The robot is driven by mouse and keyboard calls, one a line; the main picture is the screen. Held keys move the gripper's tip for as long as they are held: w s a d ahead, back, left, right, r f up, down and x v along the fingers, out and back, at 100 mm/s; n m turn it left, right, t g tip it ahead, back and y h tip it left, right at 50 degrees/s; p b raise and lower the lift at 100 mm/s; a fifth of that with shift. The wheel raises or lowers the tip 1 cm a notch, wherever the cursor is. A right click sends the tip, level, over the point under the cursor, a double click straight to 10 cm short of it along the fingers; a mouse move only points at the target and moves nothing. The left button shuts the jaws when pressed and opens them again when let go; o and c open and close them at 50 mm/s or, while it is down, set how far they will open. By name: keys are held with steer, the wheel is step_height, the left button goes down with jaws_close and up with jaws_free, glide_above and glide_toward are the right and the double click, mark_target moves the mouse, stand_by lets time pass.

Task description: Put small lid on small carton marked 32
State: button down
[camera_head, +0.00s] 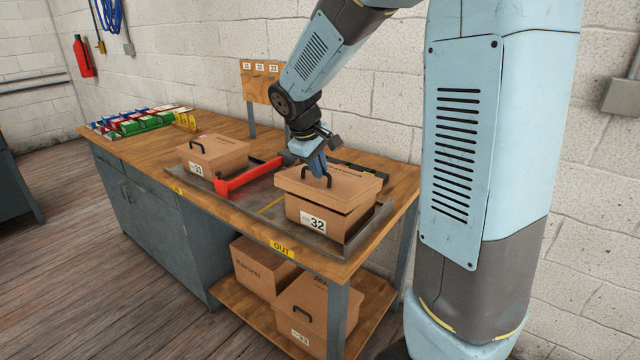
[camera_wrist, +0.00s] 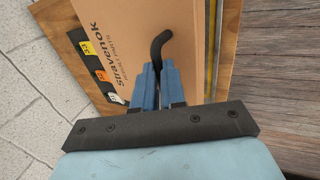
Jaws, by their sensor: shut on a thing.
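The small carton marked 32 (camera_head: 312,222) stands upright in a grey tray at the right end of the bench. The small brown lid (camera_head: 345,189) is directly over its top and looks slightly askew. A dark line shows under the lid's edge; I cannot tell whether it rests fully on the carton. My gripper (camera_head: 318,166) is shut on the lid's black handle. In the wrist view my blue fingers (camera_wrist: 160,72) close on the handle (camera_wrist: 158,45), and the lid (camera_wrist: 140,30) fills the area ahead, with "Stravenok" printed on it. The carton is hidden there.
Coloured bins (camera_head: 140,122) are at the far left end. More cartons (camera_head: 306,312) sit on the lower shelf. A small board with tags (camera_head: 262,80) stands behind.

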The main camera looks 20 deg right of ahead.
mark_target(317, 180)
steer(key=shift+w+d+f, duration=0.2)
steer(key=shift+w+f, duration=0.4)
steer(key=shift+f, duration=0.15)
steer(key=shift+w+d+f, duration=0.15)
steer(key=shift+w+f, duration=0.45)
steer(key=shift+f, duration=0.15)
step_height(317, 180, down, 3)
steer(key=shift+w+f, duration=0.15)
steer(key=shift+f, duration=0.05)
steer(key=c, duration=1.2)
jaws_free()
steer(key=v, duration=1.2)
steer(key=shift+d, duration=0.15)
steer(key=s+d+r+m+t+y, duration=0.1)
steer(key=s+d+r+m, duration=0.1)
steer(key=s, duration=1)
steer(key=s+d+r+m+t+y, duration=0.2)
steer(key=s+m, duration=0.3)
steer(key=s, duration=0.8)
steer(key=shift+s+r+y, duration=0.3)
steer(key=shift+r, duration=0.1)
